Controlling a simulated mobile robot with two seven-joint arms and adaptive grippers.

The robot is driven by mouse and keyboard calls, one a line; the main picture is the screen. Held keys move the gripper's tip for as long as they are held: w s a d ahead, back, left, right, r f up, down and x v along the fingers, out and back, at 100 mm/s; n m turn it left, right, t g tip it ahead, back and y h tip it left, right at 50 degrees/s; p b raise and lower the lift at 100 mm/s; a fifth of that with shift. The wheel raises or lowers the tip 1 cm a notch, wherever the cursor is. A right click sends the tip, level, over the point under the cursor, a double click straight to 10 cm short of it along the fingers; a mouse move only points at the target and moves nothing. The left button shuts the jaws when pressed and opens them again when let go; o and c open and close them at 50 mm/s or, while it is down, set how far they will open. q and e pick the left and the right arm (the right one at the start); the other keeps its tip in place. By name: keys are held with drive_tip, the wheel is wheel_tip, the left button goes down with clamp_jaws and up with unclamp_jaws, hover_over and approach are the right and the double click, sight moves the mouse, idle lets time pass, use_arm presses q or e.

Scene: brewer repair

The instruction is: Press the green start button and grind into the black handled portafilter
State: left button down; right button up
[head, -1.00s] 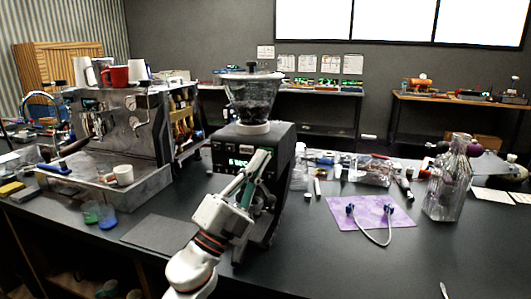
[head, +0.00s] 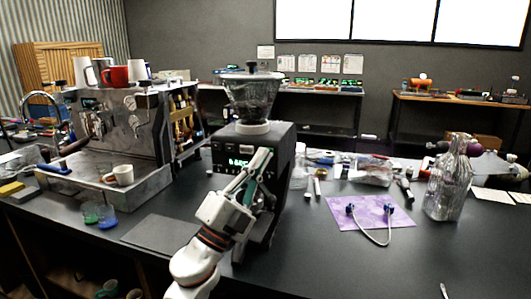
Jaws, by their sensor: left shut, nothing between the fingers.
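The black grinder (head: 279,142) stands on the dark workbench with a clear hopper (head: 250,97) of dark beans on top. A lit green display (head: 239,162) shows on its front. My left gripper (head: 263,156) is shut and empty, with its fingertips at the grinder's front, right of the display. Whether they touch it I cannot tell. The green start button cannot be made out; the gripper covers that part of the front. The grinder's outlet area is also hidden behind my gripper. A dark handle (head: 76,147) shows at the espresso machine; whether it is the black handled portafilter is unclear. My right gripper is not in view.
A dark mat (head: 158,231) lies left of my arm. A purple mat (head: 345,212) and a glass bottle (head: 449,180) are at right.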

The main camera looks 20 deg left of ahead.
use_arm(q)
drive_tip(key=shift+w, duration=0.2)
drive_tip(key=shift+s, duration=0.1)
idle(0.4)
drive_tip(key=shift+s, duration=0.7)
drive_tip(key=shift+p, duration=0.3)
drive_tip(key=s+p, duration=0.1)
drive_tip(key=s, duration=0.4)
drive_tip(key=shift+a, duration=0.15)
idle(0.3)
